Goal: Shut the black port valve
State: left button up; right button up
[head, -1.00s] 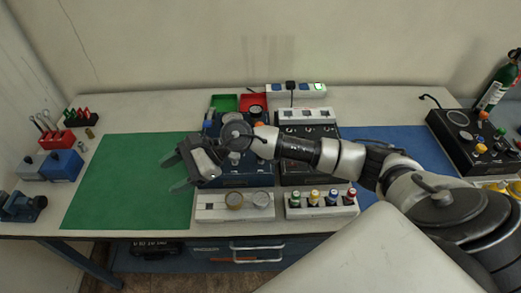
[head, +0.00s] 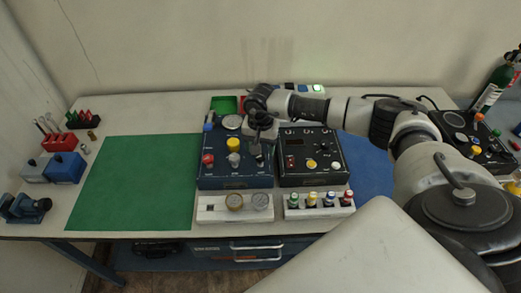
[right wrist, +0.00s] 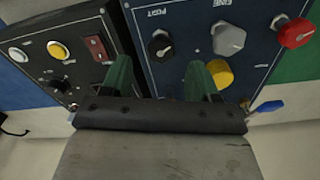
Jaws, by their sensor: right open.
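The black port valve (right wrist: 160,45) is a round knob with a pale pointer mark on a blue panel (right wrist: 185,14). The letters beside it in the right wrist view appear upside down. My right gripper (right wrist: 160,78) is open and empty. Its green fingers straddle the knob's line in the picture, apart from it. In the head view my right gripper (head: 260,142) hangs over the right part of the blue box (head: 235,182) and partly hides the knob. My left gripper is not in view.
A grey knob (right wrist: 229,38), a red knob (right wrist: 296,33) and a yellow knob (right wrist: 219,74) share the panel. A black box (head: 310,172) stands close on the right. Gauges (head: 235,201) lie in front. The green mat (head: 130,185) is clear.

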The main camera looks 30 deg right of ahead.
aim_at(261, 156)
jog(key=shift+f+p, duration=0.35)
jog(key=shift+f, duration=1.5)
jog(key=c, duration=0.9)
